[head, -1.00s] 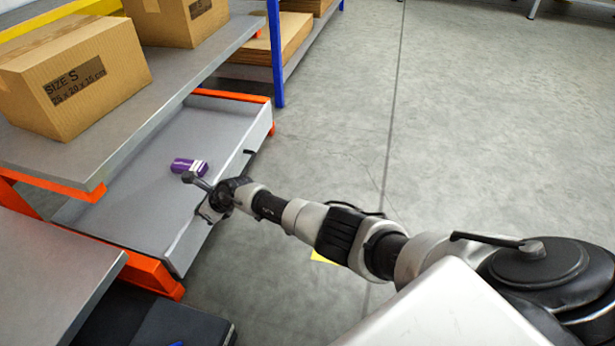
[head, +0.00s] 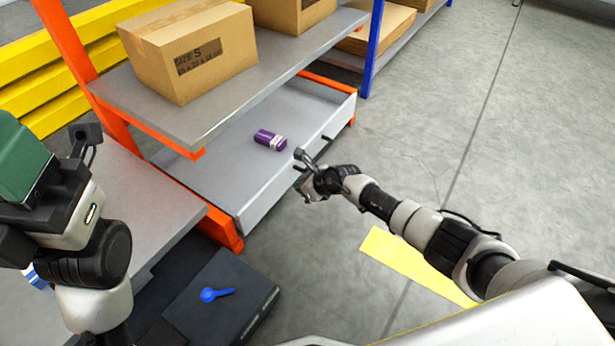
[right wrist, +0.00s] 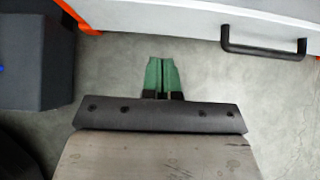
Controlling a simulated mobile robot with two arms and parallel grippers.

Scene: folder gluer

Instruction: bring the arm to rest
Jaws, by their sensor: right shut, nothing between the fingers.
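My right arm reaches from the lower right in the head view. Its gripper (head: 302,182) hangs empty over the floor just outside the front of the pulled-out grey drawer (head: 246,204). In the right wrist view its green fingers (right wrist: 162,76) are together, with bare floor behind them. The drawer's black handle (right wrist: 264,47) is to their right, apart from them. My left gripper (head: 24,160) is at the left edge of the head view, above the grey bench top. A green part shows there, but its fingertips are cut off or hidden.
A purple item (head: 270,140) lies in the drawer. Cardboard boxes (head: 188,47) stand on the shelf (head: 231,98) above. A dark box (head: 222,311) with a blue object (head: 216,294) on it stands below the bench. Yellow floor marking (head: 415,262) runs under my right arm. The floor at right is clear.

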